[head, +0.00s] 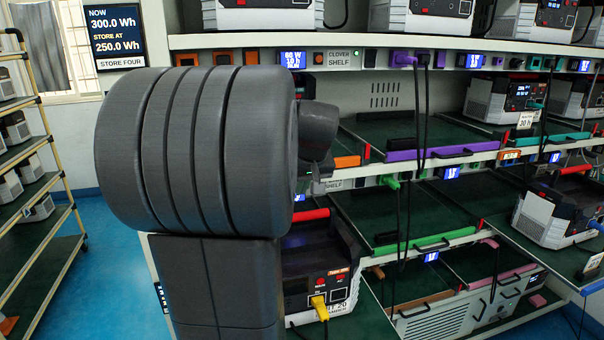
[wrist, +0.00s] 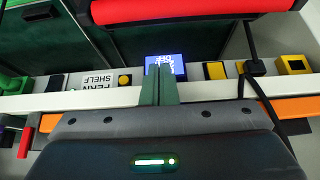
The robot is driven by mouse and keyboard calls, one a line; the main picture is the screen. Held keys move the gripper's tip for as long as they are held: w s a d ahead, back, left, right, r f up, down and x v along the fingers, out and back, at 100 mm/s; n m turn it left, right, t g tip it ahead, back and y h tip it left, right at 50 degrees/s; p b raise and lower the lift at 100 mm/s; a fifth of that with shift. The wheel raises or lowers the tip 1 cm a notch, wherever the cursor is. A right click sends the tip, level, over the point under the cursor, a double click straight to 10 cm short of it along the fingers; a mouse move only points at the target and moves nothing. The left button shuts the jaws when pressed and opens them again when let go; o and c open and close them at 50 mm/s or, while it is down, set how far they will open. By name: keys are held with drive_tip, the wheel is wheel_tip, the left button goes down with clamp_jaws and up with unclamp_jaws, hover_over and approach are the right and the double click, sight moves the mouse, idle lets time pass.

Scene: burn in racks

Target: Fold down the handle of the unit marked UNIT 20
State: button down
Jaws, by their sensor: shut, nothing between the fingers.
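The unit marked UNIT 20 (head: 318,280) is a white and dark box on a lower shelf, partly hidden behind my arm. Its label is partly cut off by the arm, and a yellow plug sits in its front. A red bar (head: 311,215), which looks like its raised handle, stands above it, just below the shelf rail. The red bar (wrist: 190,9) also shows at the top of the wrist view, with black ends. My gripper (wrist: 158,85) is shut and empty, its fingertips at the rail and apart from the bar. In the head view my gripper is mostly hidden.
The white shelf rail (wrist: 110,103) crosses close to the fingers, with a FERN SHELF label (wrist: 97,83), a lit display (wrist: 166,66) and yellow sockets. A black cable (wrist: 255,68) hangs right of the fingers. A green-lipped tray bay (head: 425,244) right of the unit looks empty.

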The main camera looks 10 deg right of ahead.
drive_tip(key=s+f+p, duration=0.1)
drive_tip(key=s+f, duration=0.1)
drive_tip(key=f, duration=0.1)
drive_tip(key=shift+s, duration=0.35)
drive_tip(key=shift+f+b, duration=0.1)
drive_tip(key=shift+b, duration=0.45)
drive_tip(key=shift+s+t, duration=0.3)
drive_tip(key=shift+s, duration=0.05)
drive_tip(key=shift+w+b, duration=0.1)
drive_tip(key=shift+b, duration=0.35)
